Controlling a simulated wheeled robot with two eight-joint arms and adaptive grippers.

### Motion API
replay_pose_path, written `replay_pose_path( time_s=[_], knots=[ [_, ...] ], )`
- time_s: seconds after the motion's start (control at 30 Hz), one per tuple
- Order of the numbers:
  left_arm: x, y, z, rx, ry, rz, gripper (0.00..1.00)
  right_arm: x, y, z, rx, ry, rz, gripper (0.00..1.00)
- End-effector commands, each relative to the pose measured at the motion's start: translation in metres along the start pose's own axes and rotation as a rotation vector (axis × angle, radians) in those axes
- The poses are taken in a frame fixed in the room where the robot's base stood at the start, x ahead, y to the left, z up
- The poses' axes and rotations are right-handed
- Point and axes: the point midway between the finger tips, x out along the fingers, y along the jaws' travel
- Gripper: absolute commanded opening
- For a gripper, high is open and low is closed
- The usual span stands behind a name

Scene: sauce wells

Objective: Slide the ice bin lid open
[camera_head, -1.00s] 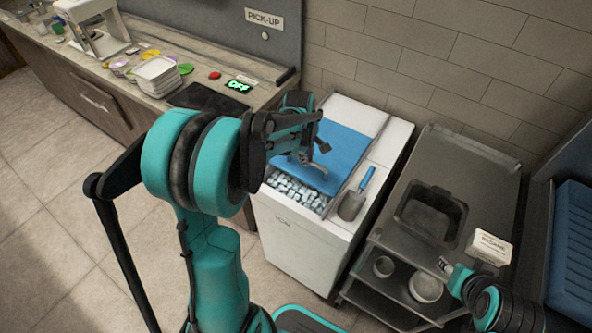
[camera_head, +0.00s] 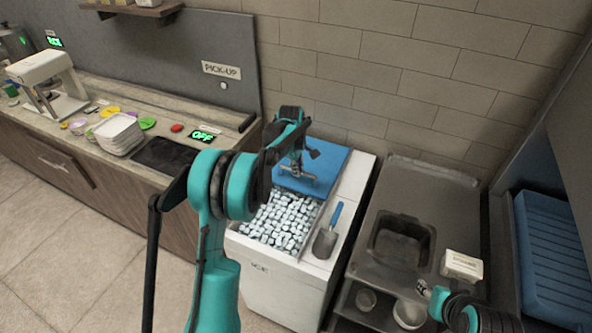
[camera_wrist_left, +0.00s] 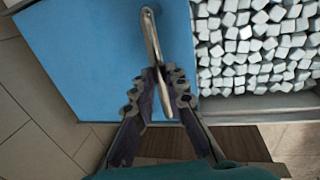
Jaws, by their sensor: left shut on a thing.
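The ice bin (camera_head: 290,290) is a white cabinet with a blue sliding lid (camera_head: 326,170) at its far end. The near part of the bin is open and shows ice cubes (camera_head: 275,222). In the left wrist view the blue lid (camera_wrist_left: 90,50) fills the left side and ice cubes (camera_wrist_left: 255,45) show at the right. My left gripper (camera_head: 297,172) is at the lid's near edge. In the wrist view it (camera_wrist_left: 163,85) is shut on the curved metal handle (camera_wrist_left: 151,38) of the lid. My right gripper (camera_head: 430,292) is low at the right, and its jaws are too small to read.
A scoop with a blue handle (camera_head: 328,232) lies on the bin's right ledge. To the right stands a grey metal cart (camera_head: 440,190) with a sunken well, a white box (camera_head: 462,265) and bowls below. A counter (camera_head: 60,135) with dishes is at the left.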

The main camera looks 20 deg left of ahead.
Motion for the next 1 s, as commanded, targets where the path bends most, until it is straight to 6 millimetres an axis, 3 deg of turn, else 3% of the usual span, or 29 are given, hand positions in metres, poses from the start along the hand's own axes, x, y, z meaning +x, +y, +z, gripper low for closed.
replay_pose_path(
  time_s=[0.13, 0.17, 0.23, 0.63, 1.0],
  knots=[
    [0.000, 0.000, 0.000, 0.000, 0.000, 0.000, 0.00, 0.000, 0.000, 0.000, 0.000, 0.000, 0.000, 0.40],
    [0.000, 0.000, 0.000, 0.000, 0.000, 0.000, 0.18, 0.000, 0.000, 0.000, 0.000, 0.000, 0.000, 0.40],
    [0.000, 0.000, 0.000, 0.000, 0.000, 0.000, 0.34, 0.000, 0.000, 0.000, 0.000, 0.000, 0.000, 0.40],
    [-0.008, 0.000, 0.000, 0.000, 0.000, 0.000, 0.34, 0.000, 0.000, 0.000, 0.000, 0.000, 0.000, 0.40],
    [-0.082, -0.001, 0.000, 0.000, 0.000, 0.000, 0.34, 0.000, 0.000, 0.000, 0.000, 0.000, 0.000, 0.40]
  ],
)
